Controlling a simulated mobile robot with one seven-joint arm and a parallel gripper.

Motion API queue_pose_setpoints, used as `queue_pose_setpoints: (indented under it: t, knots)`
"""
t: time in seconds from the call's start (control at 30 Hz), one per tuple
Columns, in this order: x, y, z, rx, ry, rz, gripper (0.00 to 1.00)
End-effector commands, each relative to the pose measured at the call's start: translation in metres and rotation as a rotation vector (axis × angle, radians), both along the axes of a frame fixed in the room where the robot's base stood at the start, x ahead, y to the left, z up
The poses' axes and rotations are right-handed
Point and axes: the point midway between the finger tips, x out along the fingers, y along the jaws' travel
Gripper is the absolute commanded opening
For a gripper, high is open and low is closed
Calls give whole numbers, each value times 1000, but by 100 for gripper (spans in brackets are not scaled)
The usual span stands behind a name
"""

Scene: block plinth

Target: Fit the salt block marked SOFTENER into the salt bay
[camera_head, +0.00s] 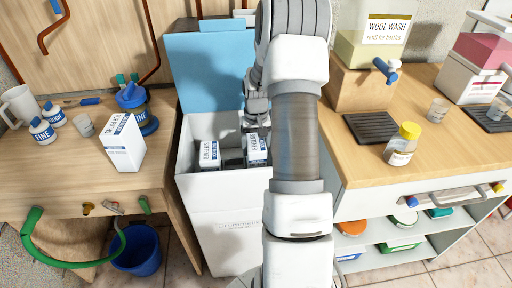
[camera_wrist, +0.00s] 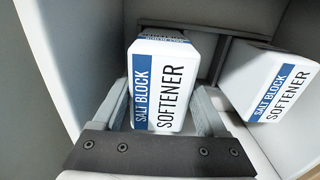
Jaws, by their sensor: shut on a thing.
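My gripper (camera_wrist: 160,110) is shut on a white salt block (camera_wrist: 165,85) with a blue band and SOFTENER lettering. The fingers lie along its two sides. In the head view this block (camera_head: 257,150) is in the open white cabinet (camera_head: 222,190), at the right, below my gripper (camera_head: 257,120). A second SOFTENER block (camera_wrist: 268,85) stands at the right of the wrist view, apart from the held one. It shows at the left of the cabinet in the head view (camera_head: 209,155). A grey divider (camera_wrist: 212,45) runs behind the blocks. I cannot tell whether the held block's underside touches anything.
The cabinet's blue lid (camera_head: 205,70) stands raised behind the opening. White inner walls (camera_wrist: 70,60) enclose the blocks closely. A white carton (camera_head: 124,145) stands on the left bench. The right counter (camera_head: 350,170) holds a yellow-capped bottle (camera_head: 402,145) beside my arm.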

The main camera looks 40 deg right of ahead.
Motion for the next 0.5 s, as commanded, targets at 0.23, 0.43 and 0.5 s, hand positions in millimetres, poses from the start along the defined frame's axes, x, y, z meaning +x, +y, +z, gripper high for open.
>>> queue_pose_setpoints:
  t: [0.23,0.43,0.5]
  knots:
    - [1,0,-6,-1,-2,0,22]
    - [1,0,-10,-1,-2,0,22]
    - [1,0,-12,-1,-2,0,22]
